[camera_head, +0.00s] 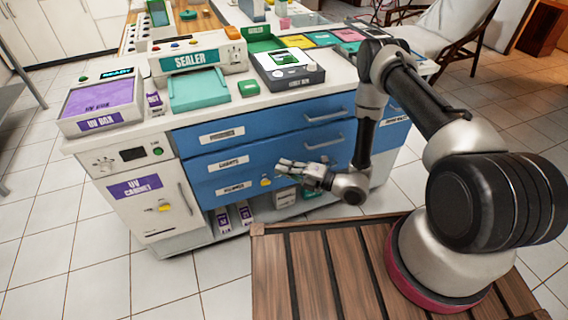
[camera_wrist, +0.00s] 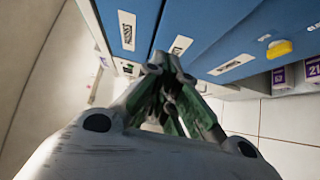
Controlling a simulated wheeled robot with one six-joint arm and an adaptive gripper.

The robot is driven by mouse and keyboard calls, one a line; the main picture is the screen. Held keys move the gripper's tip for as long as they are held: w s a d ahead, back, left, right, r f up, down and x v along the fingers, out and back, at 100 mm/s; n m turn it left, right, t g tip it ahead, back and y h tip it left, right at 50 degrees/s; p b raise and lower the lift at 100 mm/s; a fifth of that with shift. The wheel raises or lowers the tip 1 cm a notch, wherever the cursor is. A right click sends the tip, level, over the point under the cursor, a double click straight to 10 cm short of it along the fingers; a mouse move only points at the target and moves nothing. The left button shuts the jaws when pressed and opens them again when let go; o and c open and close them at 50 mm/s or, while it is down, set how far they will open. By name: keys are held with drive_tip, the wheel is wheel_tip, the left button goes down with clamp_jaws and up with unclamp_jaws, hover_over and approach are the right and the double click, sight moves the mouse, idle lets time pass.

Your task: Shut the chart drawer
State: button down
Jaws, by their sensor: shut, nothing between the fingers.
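The blue drawer unit (camera_head: 262,136) has three labelled drawers stacked under the counter. The middle drawer (camera_head: 250,155) carries a white label that seems to read "CHARTS", though the print is blurred. I cannot tell from these views how far any drawer stands out. My gripper (camera_head: 283,163) is shut and empty, in front of the lower drawers and pointing left. In the wrist view my gripper's fingertips (camera_wrist: 163,68) are together, close to the blue drawer fronts (camera_wrist: 205,28). I cannot tell whether they touch. The gripper hides part of the drawer fronts.
A white UV cabinet (camera_head: 150,205) stands left of the drawers. The counter above holds a sealer (camera_head: 198,62), a UV box (camera_head: 98,103) and a grey device (camera_head: 287,72). A yellow tag (camera_wrist: 279,48) is on the lowest drawer. Purple-white boxes (camera_head: 223,219) stand below. Tiled floor is clear at left.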

sight(253, 147)
drive_tip(key=shift+w+a, duration=3.75)
drive_tip(key=shift+a, duration=0.1)
drive_tip(key=shift+w+a, duration=0.25)
drive_tip(key=shift+w, duration=0.65)
drive_tip(key=shift+w+r, duration=0.1)
drive_tip(key=shift+w, duration=0.05)
drive_tip(key=shift+d, duration=0.1)
